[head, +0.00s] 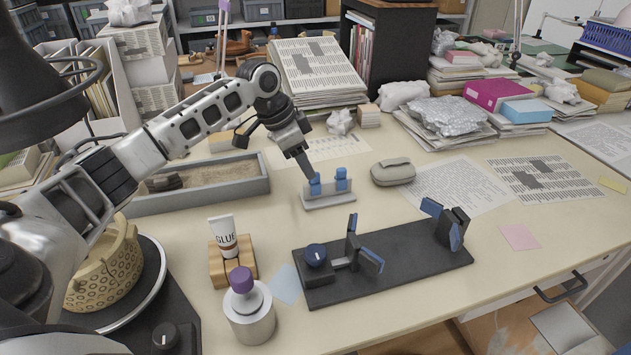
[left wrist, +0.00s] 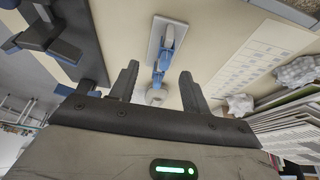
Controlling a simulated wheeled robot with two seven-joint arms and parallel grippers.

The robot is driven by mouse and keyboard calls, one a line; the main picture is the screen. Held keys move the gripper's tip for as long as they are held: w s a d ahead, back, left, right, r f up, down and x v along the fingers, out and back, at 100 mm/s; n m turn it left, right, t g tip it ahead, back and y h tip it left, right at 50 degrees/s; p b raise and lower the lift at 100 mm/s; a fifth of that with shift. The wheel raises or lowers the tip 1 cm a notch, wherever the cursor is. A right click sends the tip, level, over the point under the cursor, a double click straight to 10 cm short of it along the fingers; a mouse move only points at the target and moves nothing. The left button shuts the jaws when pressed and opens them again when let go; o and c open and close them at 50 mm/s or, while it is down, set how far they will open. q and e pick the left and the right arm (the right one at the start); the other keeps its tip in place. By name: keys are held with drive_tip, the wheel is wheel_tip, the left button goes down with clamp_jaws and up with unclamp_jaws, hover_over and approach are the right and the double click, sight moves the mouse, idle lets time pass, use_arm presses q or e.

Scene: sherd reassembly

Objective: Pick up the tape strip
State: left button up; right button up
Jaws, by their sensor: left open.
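A small light-grey stand (head: 330,203) with two blue blocks (head: 341,179) sits on the table's middle; I cannot make out a separate tape strip on it. My left gripper (head: 309,174) reaches down at the stand's left blue block, partly covering it. In the left wrist view the stand (left wrist: 155,45) lies beyond the fingertips. My left gripper (left wrist: 160,73) is open, with a blue block (left wrist: 158,77) showing between its fingers. Whether they touch it is unclear. My right gripper is out of view.
A black clamp jig (head: 400,272) stands in front. A glue tube (head: 226,240) in a wooden block and a purple-capped jar (head: 248,308) stand front left. A sand tray (head: 215,187) lies left, a grey-beige case (head: 393,172) right of the stand.

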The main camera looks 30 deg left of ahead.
sight(315, 182)
use_arm(q)
drive_tip(key=shift+w+a+x, duration=0.1)
drive_tip(key=shift+x, duration=1.05)
drive_tip(key=shift+w+a+x, duration=0.1)
drive_tip(key=shift+w+x, duration=0.05)
drive_tip(key=shift+x, duration=0.95)
drive_tip(key=shift+w+a+x, duration=0.1)
drive_tip(key=shift+x, duration=1.05)
drive_tip(key=shift+r, duration=0.1)
drive_tip(key=c, duration=0.8)
